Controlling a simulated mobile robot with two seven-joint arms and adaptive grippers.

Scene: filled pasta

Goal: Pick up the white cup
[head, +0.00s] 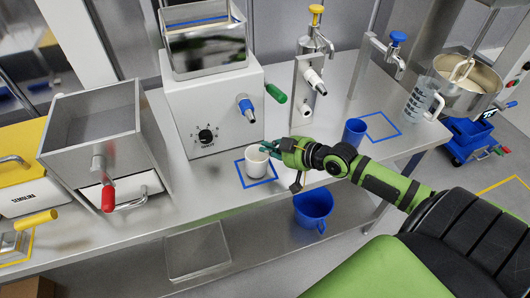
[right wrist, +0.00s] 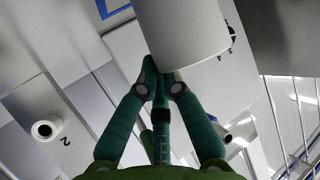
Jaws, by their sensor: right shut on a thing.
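The white cup (head: 257,163) is upright at the blue square outline (head: 270,180) on the steel table in the head view. Whether its base touches the table is hard to tell. My right gripper (head: 270,149) reaches in from the right, shut on the cup's rim side. In the right wrist view the cup (right wrist: 185,32) fills the top middle, and the teal fingers of my right gripper (right wrist: 161,82) meet at its lower edge. My left gripper is not in view.
A white machine (head: 205,110) with a dial stands just behind the cup. A blue cup (head: 354,132) stands to the right near another blue outline (head: 383,127). A clear measuring jug (head: 421,104) stands farther right. A blue jug (head: 313,206) is on the lower shelf.

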